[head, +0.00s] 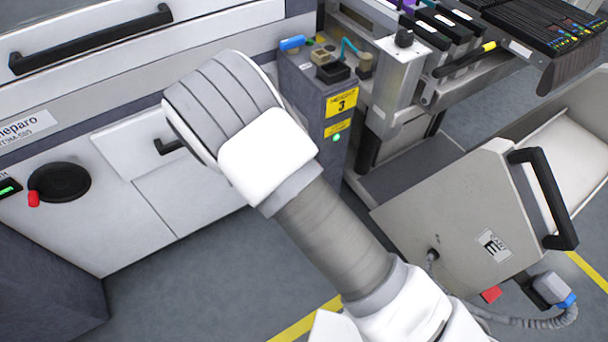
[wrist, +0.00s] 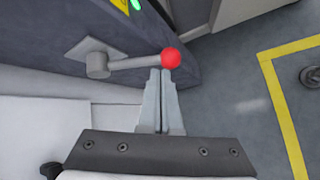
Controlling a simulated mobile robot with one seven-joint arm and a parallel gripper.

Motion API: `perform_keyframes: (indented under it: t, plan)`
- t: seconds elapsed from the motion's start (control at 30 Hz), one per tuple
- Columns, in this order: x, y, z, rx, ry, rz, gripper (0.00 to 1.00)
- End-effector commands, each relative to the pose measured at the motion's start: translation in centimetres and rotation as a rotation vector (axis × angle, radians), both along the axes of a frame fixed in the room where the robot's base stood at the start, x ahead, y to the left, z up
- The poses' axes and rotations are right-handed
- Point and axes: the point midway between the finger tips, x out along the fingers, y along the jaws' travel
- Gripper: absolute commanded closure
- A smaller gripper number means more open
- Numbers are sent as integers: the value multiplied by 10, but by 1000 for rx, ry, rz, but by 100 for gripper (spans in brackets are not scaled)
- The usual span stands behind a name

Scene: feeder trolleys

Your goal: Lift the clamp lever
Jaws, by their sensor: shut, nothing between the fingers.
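The clamp lever (wrist: 135,64) shows in the wrist view as a grey arm with a red ball at its right end. Its round pivot (wrist: 97,62) sits at the left on a mounting plate on the dark grey post. The lever lies nearly level in the picture. My gripper (wrist: 161,73) is shut and empty, its fingertips right at the red ball and just below it in the picture. I cannot tell whether they touch. In the head view my arm hides the lever and the gripper's fingers.
The dark grey post (head: 309,100) bears a yellow label with a 3 and a green light. A trolley (head: 450,225) with a black handle stands to the right. A white cabinet (head: 180,205) stands to the left. Grey floor with yellow lines lies between and in front.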

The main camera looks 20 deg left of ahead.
Motion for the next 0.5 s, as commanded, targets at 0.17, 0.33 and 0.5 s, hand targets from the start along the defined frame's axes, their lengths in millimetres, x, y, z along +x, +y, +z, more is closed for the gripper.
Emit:
perform_keyframes:
  t: [0.17, 0.33, 0.5]
  plan:
    - [-20, 28, -63, -88, -1, 165, 100]
    - [-27, 37, -82, -117, -1, 224, 100]
    - [-28, 38, -82, -118, -1, 228, 100]
